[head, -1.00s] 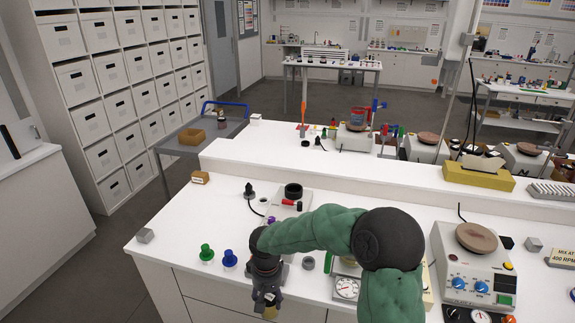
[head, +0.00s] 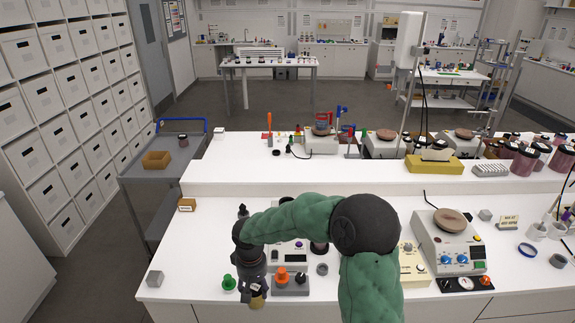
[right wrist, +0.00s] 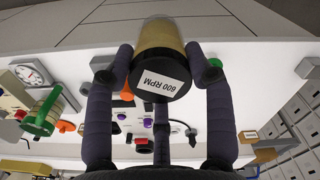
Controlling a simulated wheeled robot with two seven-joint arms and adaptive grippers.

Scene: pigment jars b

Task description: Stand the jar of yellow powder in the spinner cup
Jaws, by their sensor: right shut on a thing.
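My right gripper (head: 256,292) is shut on a jar (head: 257,301) over the front edge of the white bench. A dark round cup (head: 319,249), which looks like the spinner cup, shows behind my right forearm, partly hidden. It stands at the right of a white device (head: 290,257), apart from the jar. My left gripper is not in view.
A green knob-shaped piece (head: 228,282) stands left of my gripper. A grey box with orange and black knobs (head: 290,284) is close on its right. A mixer with a brown plate (head: 449,240) stands further right. A raised shelf (head: 300,180) runs behind.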

